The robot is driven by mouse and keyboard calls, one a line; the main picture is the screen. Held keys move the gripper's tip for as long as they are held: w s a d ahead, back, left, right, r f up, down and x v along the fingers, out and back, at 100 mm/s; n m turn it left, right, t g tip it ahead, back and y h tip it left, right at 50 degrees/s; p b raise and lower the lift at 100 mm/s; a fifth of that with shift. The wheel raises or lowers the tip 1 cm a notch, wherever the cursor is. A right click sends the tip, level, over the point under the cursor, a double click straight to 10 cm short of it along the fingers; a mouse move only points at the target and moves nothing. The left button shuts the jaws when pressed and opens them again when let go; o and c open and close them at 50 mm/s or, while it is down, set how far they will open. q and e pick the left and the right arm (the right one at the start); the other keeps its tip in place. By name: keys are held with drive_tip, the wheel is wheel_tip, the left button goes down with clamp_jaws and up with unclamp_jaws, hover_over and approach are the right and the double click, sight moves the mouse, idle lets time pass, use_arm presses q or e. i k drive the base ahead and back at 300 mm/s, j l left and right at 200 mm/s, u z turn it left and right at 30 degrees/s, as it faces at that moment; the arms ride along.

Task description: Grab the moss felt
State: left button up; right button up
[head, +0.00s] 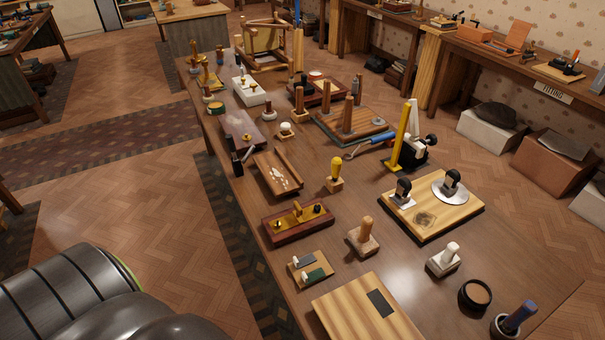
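A small dark green pad (314,275), which looks like the moss felt, lies on a small light wooden board (325,262) near the table's left edge. A dark grey pad (304,258) lies beside it on the same board. Each pad has a small pale knob or peg at its left end. Nothing covers the green pad. Neither of my grippers is in view.
The long wooden table (395,275) is crowded. Behind the board is a dark red wooden tray (297,224) with brass pieces; in front is a larger light board (350,325). A wooden-handled stamp (364,237) stands to the right. The floor (120,205) left of the table is clear.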

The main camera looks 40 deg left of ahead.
sight(313, 276)
drive_tip(key=u, duration=1)
drive_tip(key=l+z, duration=0.1)
drive_tip(key=l, duration=0.4)
drive_tip(key=k+l, duration=0.1)
drive_tip(key=l, duration=0.45)
drive_tip(key=z, duration=0.05)
